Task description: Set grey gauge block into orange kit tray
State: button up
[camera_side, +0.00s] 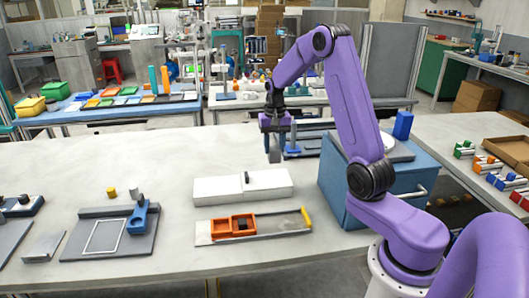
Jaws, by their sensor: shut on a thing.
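The orange kit tray (214,225) lies on a flat grey board (278,221) at the front middle of the table. Its compartments look dark inside, and I cannot make out what is in them. My gripper (275,140) is above the table behind the tray and a little to its right, pointing down. It is shut on a small grey piece, which appears to be the grey gauge block (275,156). The block hangs below the jaws, well apart from the tray. The fingers partly hide it.
A long white block (220,190) with a small dark upright piece lies between gripper and tray. A blue box (345,205) stands to the right, near my arm. A grey plate with a blue fixture (142,217) lies to the left. Bare table shows left of the gripper.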

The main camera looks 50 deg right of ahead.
jog(key=s+a+r, duration=0.1)
jog(key=s+a, duration=0.5)
jog(key=a, duration=0.6)
jog(key=s+a+r, duration=0.1)
jog(key=s+a, duration=0.5)
jog(key=a, duration=0.6)
jog(key=w+f, duration=0.3)
jog(key=w, duration=0.1)
jog(key=w+a+f, duration=0.1)
jog(key=w+f, duration=0.3)
jog(key=w, duration=0.1)
jog(key=w+f, duration=0.3)
jog(key=w, duration=0.1)
jog(key=shift+w+a+f, duration=0.2)
jog(key=shift+f, duration=1.55)
jog(key=shift+f, duration=0.15)
jog(key=o, duration=1.1)
